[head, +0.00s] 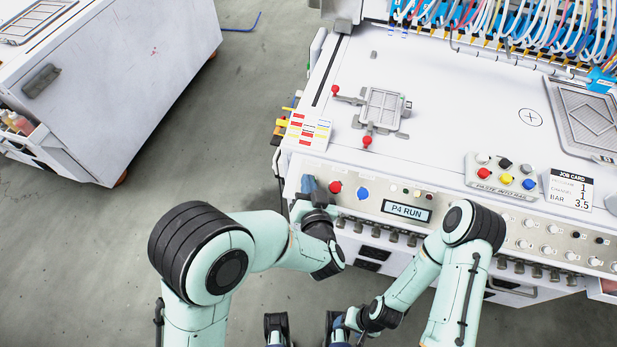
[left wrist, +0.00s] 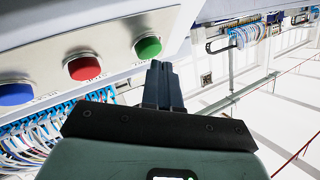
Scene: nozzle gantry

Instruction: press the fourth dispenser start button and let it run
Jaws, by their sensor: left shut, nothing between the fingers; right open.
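The white machine's front panel has a display (head: 407,210) that reads "P4 RUN". To its left are a blue button (head: 362,193) and a red button (head: 335,187). In the left wrist view a green button (left wrist: 148,47) stands beside the red one (left wrist: 84,68) and the blue one (left wrist: 15,94). My left gripper (head: 308,185) is shut and empty at the panel's left end. It covers the green button in the head view. Its fingertips (left wrist: 160,66) are close to the green button; I cannot tell whether they touch. My right gripper (head: 307,329) is open, low at the bottom edge.
Small coloured buttons (head: 505,176) and a job card (head: 569,188) reading 1, 1 and 3.5 bar are on the machine's top. A clamp fixture (head: 382,110) with red knobs is behind the panel. A white cabinet (head: 130,75) stands at left, with bare floor between.

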